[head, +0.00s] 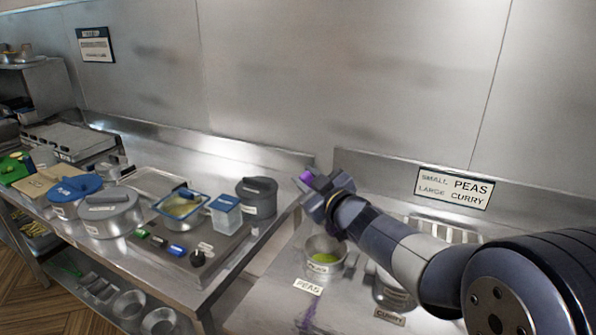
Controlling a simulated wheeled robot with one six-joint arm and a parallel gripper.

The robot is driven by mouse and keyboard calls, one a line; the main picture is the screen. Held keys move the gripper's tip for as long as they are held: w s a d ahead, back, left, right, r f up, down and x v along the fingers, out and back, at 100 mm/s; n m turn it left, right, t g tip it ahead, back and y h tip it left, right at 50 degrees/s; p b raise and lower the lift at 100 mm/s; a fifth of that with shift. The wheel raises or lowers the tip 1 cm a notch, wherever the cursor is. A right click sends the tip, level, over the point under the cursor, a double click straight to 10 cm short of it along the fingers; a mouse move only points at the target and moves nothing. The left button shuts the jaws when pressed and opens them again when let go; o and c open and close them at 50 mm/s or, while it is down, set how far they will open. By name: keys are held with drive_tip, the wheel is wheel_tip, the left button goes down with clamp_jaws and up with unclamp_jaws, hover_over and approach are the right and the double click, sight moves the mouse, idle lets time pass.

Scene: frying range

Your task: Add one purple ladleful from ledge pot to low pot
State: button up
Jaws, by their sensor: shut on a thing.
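My gripper (322,196) is above the small peas pot, near the gap between the two counters. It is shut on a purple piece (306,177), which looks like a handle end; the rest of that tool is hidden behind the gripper. The small metal pot (318,270) labelled PEAS holds green contents and stands on the right counter, below my gripper. A larger metal pot (388,296) with a CURRY label in front is partly hidden by my arm. I cannot tell which pots are the ledge pot and the low pot.
A purple streak or object (309,316) lies at the right counter's front. A wall sign (454,188) reads SMALL PEAS, LARGE CURRY.

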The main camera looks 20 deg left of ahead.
drive_tip(key=w+d+r+m+p, duration=0.1)
drive_tip(key=w+d+m+p, duration=0.4)
drive_tip(key=p, duration=0.5)
drive_tip(key=shift+w+d+r+m, duration=0.2)
drive_tip(key=shift+w+d+m, duration=0.15)
drive_tip(key=shift+w, duration=0.55)
wheel_tip(320, 180, up, 9)
drive_tip(key=p, duration=0.3)
idle(0.5)
